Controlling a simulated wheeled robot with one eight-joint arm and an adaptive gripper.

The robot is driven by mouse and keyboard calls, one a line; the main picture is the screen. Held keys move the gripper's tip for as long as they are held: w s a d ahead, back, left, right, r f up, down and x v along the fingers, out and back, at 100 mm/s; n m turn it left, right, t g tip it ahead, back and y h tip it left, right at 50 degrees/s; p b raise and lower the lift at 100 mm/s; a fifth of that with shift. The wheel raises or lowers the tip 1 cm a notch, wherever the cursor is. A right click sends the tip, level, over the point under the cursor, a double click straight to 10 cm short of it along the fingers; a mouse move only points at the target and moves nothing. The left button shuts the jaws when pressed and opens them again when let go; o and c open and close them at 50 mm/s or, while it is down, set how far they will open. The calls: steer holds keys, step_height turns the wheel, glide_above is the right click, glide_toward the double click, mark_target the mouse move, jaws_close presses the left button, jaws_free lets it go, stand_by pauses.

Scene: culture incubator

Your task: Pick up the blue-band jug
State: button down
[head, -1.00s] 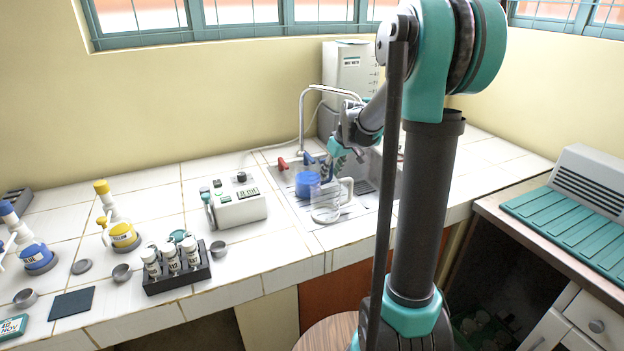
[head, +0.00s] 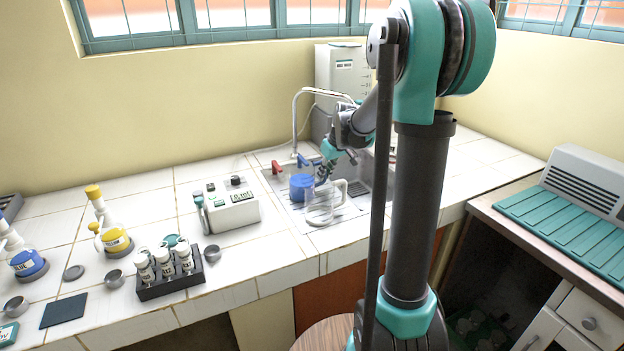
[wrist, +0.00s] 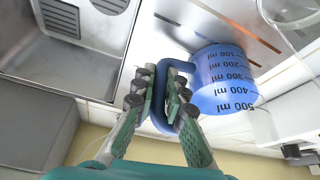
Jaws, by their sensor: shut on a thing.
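The blue-band jug (head: 300,187) is a blue cylinder with black ml markings, standing at the left part of the sink area in the head view. In the wrist view the jug (wrist: 225,82) is at the upper right, with its blue loop handle towards me. My gripper (wrist: 158,92) is shut on that handle, a finger on either side. In the head view my gripper (head: 323,174) is just right of the jug and partly hides its handle side. I cannot tell whether the jug's base touches the surface below.
A clear jug (head: 320,211) with a pale handle stands close in front of the blue one. The tap (head: 295,125) rises behind. A white device (head: 232,208) is to the left. The sink basin (wrist: 83,18) shows at the upper left of the wrist view.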

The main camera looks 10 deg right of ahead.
steer(key=shift+r, duration=0.1)
step_height(320, 180, up, 20)
steer(key=shift+f, duration=0.2)
stand_by(1.3)
